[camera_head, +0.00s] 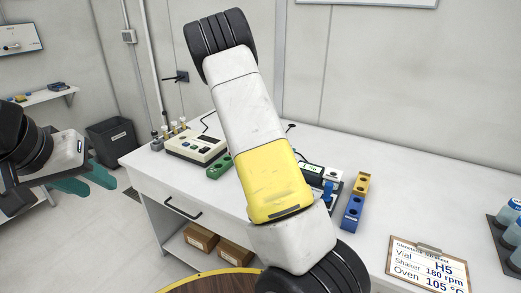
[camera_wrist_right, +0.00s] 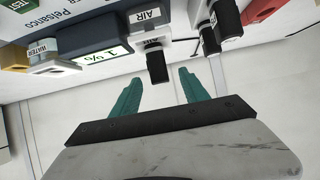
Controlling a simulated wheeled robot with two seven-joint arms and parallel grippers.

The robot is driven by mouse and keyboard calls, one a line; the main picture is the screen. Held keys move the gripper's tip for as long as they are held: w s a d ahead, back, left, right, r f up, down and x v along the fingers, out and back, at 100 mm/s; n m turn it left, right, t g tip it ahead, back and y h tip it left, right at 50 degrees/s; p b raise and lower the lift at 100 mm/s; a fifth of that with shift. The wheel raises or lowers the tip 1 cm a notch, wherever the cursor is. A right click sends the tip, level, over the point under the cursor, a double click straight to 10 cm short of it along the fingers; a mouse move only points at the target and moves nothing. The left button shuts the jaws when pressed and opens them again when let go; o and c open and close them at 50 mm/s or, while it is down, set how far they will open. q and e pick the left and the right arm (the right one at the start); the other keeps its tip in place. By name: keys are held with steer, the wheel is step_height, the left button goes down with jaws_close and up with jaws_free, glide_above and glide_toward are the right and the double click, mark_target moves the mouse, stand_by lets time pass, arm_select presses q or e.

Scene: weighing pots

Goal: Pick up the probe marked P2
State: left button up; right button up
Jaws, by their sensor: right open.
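No P2 mark can be read in either view. In the right wrist view, my right gripper (camera_wrist_right: 160,95) is open and empty. A black cylindrical piece (camera_wrist_right: 157,66) sits in a white holder labelled AIR (camera_wrist_right: 150,18), in line with the gap between the fingers; I cannot tell if it is a probe. Two more black cylindrical pieces (camera_wrist_right: 209,40) (camera_wrist_right: 228,20) show to its right. In the head view my right arm covers the bench middle and hides the right gripper. My left gripper (camera_head: 92,181) is open and empty, left of the bench.
A dark meter with a lit display (camera_wrist_right: 102,55) and a piece labelled WATER (camera_wrist_right: 42,48) show in the wrist view. In the head view, a white instrument (camera_head: 196,143), small bottles (camera_head: 174,128), a blue and yellow block (camera_head: 353,212) and a clipboard (camera_head: 428,268) occupy the bench.

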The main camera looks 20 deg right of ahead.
steer(key=x, duration=0.8)
steer(key=shift+s+a+f, duration=0.1)
steer(key=shift+s+f, duration=0.15)
steer(key=shift+f, duration=0.15)
jaws_close()
